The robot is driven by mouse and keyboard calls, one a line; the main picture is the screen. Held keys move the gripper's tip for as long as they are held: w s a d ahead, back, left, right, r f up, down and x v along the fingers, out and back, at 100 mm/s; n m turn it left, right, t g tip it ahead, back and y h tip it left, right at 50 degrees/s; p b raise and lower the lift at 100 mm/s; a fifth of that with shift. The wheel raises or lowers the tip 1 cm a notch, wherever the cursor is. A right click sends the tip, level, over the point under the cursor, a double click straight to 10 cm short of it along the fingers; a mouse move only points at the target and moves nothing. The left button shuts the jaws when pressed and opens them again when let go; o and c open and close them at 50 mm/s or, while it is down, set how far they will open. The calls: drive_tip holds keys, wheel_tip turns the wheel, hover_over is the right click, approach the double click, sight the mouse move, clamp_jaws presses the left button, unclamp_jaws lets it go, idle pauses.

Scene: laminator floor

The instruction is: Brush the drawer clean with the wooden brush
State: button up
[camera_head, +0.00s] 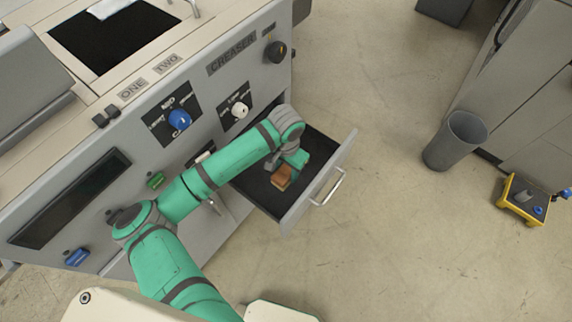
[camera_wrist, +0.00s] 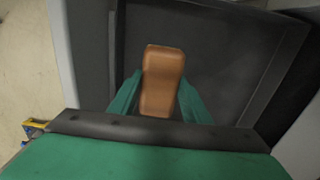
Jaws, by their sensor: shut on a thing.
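The drawer (camera_head: 335,188) is pulled out from the front of the grey machine, its dark floor showing and its bar handle facing right. My gripper (camera_head: 287,172) reaches down inside the drawer. It is shut on the wooden brush (camera_head: 282,178), a brown block. In the wrist view the brush (camera_wrist: 163,80) stands between my two green fingers over the dark drawer floor (camera_wrist: 225,75). The bristles are hidden, and I cannot tell whether the brush touches the floor. No clear dirt shows on the visible drawer floor.
The machine's front panel (camera_head: 205,85) has a blue knob (camera_head: 180,118), a white knob (camera_head: 239,110) and a black knob (camera_head: 276,50). The floor between is clear.

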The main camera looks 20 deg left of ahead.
drive_tip(key=shift+d+r, duration=0.2)
drive_tip(key=shift+r, duration=1.3)
drive_tip(key=shift+w, duration=0.1)
